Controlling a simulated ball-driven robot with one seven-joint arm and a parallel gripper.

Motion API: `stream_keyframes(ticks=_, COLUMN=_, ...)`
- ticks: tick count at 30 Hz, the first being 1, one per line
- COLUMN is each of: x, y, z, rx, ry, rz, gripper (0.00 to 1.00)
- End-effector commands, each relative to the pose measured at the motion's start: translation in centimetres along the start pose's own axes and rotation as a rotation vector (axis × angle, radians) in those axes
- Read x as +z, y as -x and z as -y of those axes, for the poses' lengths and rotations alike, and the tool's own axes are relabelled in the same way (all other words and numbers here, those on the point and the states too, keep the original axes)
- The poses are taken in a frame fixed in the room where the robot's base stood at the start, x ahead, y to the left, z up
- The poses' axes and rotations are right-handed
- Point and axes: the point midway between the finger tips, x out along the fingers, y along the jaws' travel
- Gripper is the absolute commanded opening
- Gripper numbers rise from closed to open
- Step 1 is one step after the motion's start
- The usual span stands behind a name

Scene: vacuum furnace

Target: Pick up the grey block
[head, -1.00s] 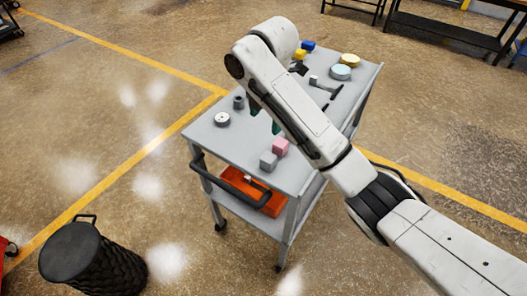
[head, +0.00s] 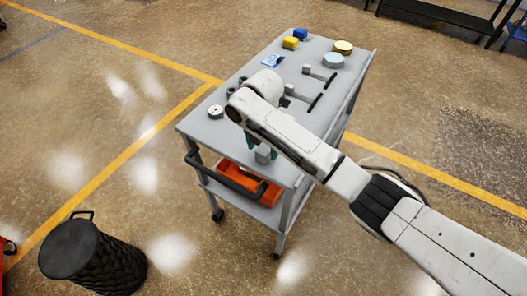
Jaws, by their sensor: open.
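The grey block (head: 263,154) sits on the cart's top, near its front edge. My gripper (head: 260,146) is low over that corner, with its dark green fingers open at the grey block. One finger shows to the left of the block, and part of the other shows at its right. I cannot tell whether they touch it. The arm covers the upper part of the gripper and the place behind the block.
The grey cart (head: 197,127) also bears a white round piece (head: 215,111), dark tools, a yellow block (head: 290,42), a blue block (head: 300,33) and round discs (head: 333,60). An orange bin (head: 248,182) is on the shelf below. A black basket (head: 90,255) stands on the floor.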

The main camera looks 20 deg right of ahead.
Motion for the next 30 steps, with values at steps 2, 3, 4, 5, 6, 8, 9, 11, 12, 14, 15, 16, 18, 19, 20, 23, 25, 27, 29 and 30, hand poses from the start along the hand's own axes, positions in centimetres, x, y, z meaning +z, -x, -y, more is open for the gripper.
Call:
stream_keyframes(ticks=2, x=0.0, y=-1.0, z=0.0, rx=-0.003, ry=0.0, rz=0.0, gripper=0.72)
stream_keyframes(ticks=3, x=0.0, y=-1.4, z=0.0, rx=-0.002, ry=-0.001, rz=0.0, gripper=0.72)
stream_keyframes(ticks=4, x=0.0, y=-1.6, z=0.0, rx=-0.002, ry=-0.001, rz=0.0, gripper=0.72)
stream_keyframes(ticks=5, x=0.0, y=-1.8, z=0.0, rx=-0.001, ry=-0.001, rz=0.001, gripper=0.72)
stream_keyframes(ticks=6, x=0.0, y=-1.9, z=0.0, rx=-0.001, ry=0.0, rz=0.001, gripper=0.72)
stream_keyframes(ticks=8, x=0.0, y=-2.0, z=0.0, rx=0.0, ry=0.0, rz=0.001, gripper=0.72)
stream_keyframes(ticks=9, x=0.0, y=-2.0, z=0.0, rx=0.0, ry=0.0, rz=0.001, gripper=0.72)
stream_keyframes(ticks=11, x=0.0, y=-2.0, z=0.0, rx=0.0, ry=0.0, rz=0.001, gripper=0.72)
stream_keyframes(ticks=12, x=0.0, y=-2.0, z=0.0, rx=0.0, ry=0.0, rz=0.001, gripper=0.72)
stream_keyframes(ticks=14, x=0.0, y=-2.0, z=0.0, rx=0.0, ry=0.0, rz=0.001, gripper=0.69)
stream_keyframes(ticks=15, x=0.0, y=-2.0, z=0.0, rx=0.0, ry=0.0, rz=0.001, gripper=0.65)
stream_keyframes(ticks=16, x=0.0, y=-2.0, z=0.0, rx=0.0, ry=0.0, rz=0.001, gripper=0.62)
stream_keyframes(ticks=18, x=0.0, y=-2.0, z=0.0, rx=0.0, ry=0.0, rz=0.001, gripper=0.55)
stream_keyframes(ticks=19, x=0.0, y=-2.0, z=0.0, rx=0.0, ry=0.0, rz=0.001, gripper=0.52)
stream_keyframes(ticks=20, x=0.0, y=-2.0, z=0.0, rx=0.0, ry=0.0, rz=0.001, gripper=0.49)
stream_keyframes(ticks=23, x=0.0, y=-2.0, z=0.0, rx=0.0, ry=0.0, rz=0.001, gripper=0.4)
stream_keyframes(ticks=25, x=0.0, y=-2.0, z=0.0, rx=0.0, ry=0.0, rz=0.001, gripper=0.33)
stream_keyframes(ticks=27, x=0.0, y=-2.0, z=0.0, rx=0.0, ry=0.0, rz=0.001, gripper=0.26)
stream_keyframes(ticks=29, x=0.0, y=-2.0, z=0.0, rx=0.0, ry=0.0, rz=0.001, gripper=0.21)
stream_keyframes(ticks=30, x=0.0, y=-1.9, z=0.0, rx=0.0, ry=0.0, rz=0.001, gripper=0.17)
